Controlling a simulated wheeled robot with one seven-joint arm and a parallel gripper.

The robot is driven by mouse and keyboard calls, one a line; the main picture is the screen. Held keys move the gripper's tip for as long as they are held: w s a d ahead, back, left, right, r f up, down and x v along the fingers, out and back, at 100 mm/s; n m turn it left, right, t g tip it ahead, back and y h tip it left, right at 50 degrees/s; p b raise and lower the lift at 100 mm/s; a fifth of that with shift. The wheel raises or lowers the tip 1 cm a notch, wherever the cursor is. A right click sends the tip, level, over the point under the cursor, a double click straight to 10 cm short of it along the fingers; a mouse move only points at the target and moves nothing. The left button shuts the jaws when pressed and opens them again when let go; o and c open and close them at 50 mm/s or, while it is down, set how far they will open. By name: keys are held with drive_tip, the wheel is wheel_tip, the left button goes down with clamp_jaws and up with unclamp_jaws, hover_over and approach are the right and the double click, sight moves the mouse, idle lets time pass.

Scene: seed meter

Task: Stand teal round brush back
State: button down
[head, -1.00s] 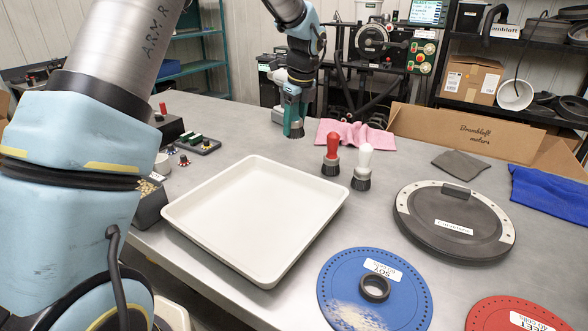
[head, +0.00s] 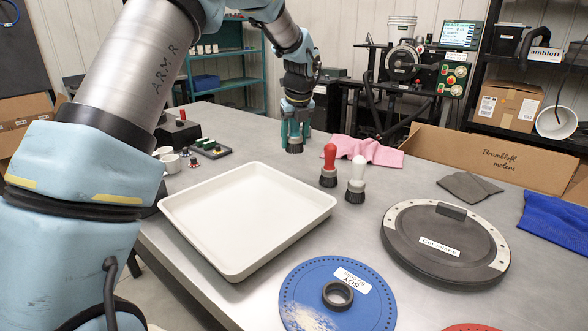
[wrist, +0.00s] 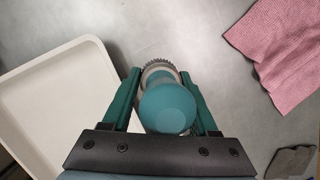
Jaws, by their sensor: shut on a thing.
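My gripper (head: 296,132) points down over the far part of the table, behind the white tray. It is shut on the teal round brush, whose teal knob (wrist: 168,107) fills the space between the green fingers in the wrist view. The brush's grey collar and dark bristles show beyond the knob. In the head view its dark lower end (head: 294,146) shows below the fingers; it looks upright. I cannot tell whether it touches the table. A red-handled brush (head: 329,165) and a white-handled brush (head: 356,180) stand upright to the right and nearer.
The white tray (head: 320,207) is empty and lies left of the brushes. A pink cloth (head: 372,152) lies right of my gripper. A blue disc (head: 300,290) with a dark ring (head: 338,295) and a black round cover (head: 445,240) lie nearer. Bare table surrounds my gripper.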

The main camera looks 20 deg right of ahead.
sight(296, 142)
drive_tip(key=shift+f+p, duration=0.75)
drive_tip(key=shift+f, duration=3.05)
drive_tip(key=shift+f, duration=0.1)
drive_tip(key=shift+c, duration=0.8)
unclamp_jaws()
drive_tip(key=b+v, duration=0.2)
drive_tip(key=v, duration=1)
